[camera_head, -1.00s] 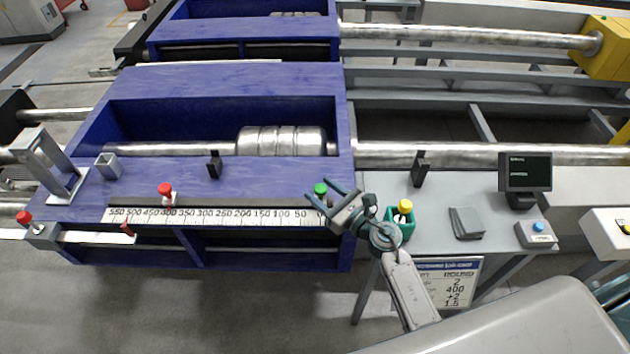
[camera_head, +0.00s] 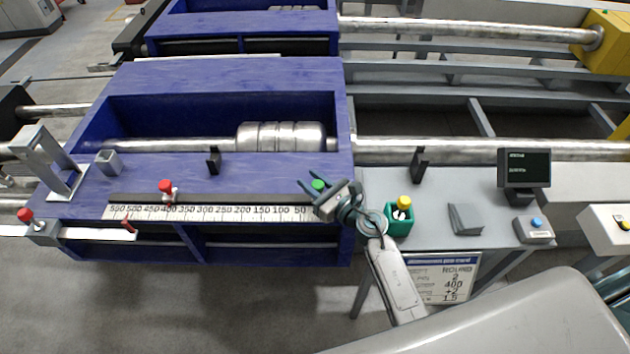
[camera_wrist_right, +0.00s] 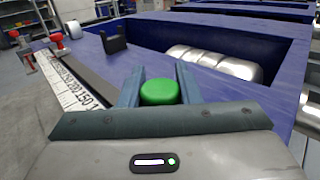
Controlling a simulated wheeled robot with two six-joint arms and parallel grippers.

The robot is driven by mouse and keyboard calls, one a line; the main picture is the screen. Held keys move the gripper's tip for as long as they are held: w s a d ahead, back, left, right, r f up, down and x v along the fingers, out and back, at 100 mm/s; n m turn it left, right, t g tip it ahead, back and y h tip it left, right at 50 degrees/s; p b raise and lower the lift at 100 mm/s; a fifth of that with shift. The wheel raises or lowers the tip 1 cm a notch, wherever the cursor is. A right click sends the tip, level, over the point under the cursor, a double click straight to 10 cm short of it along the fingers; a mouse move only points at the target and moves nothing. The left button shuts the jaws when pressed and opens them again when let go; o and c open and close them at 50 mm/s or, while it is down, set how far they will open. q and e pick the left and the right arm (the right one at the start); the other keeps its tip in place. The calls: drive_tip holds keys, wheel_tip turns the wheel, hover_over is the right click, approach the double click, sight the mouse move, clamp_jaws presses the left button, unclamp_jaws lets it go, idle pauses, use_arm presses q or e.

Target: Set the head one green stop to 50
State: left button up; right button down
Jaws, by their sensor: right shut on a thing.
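The green stop (camera_head: 318,184) has a round green knob near the right, low-number end of the white scale (camera_head: 205,213), to the right of the 50 mark. My right gripper (camera_head: 316,179) is shut on the green stop, one finger on each side of its knob. In the right wrist view the green knob (camera_wrist_right: 160,92) sits between the two fingers. My gripper hides the scale's zero end and the base of the stop in the head view. My left gripper is not in view.
A red-knobbed stop (camera_head: 166,190) stands on the rail near 400. A green holder (camera_head: 400,222) with a yellow-topped thing stands just right of my gripper. A dark upright bracket (camera_head: 214,160) stands behind the scale. The rail between the green and red stops looks clear.

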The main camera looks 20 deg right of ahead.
sight(298, 195)
drive_tip(key=a, duration=0.2)
drive_tip(key=w+a, duration=0.1)
drive_tip(key=a, duration=0.1)
drive_tip(key=shift+w+a, duration=0.15)
drive_tip(key=shift+a, duration=0.1)
drive_tip(key=shift+d, duration=0.1)
drive_tip(key=c, duration=1.1)
unclamp_jaws()
drive_tip(key=shift+s+d+f, duration=0.15)
drive_tip(key=shift+s+d, duration=0.05)
drive_tip(key=shift+s, duration=0.15)
drive_tip(key=b+v, duration=0.2)
drive_tip(key=v, duration=0.7)
drive_tip(key=shift+a, duration=0.1)
drive_tip(key=shift+s+d+b, duration=0.3)
drive_tip(key=shift+s, duration=0.2)
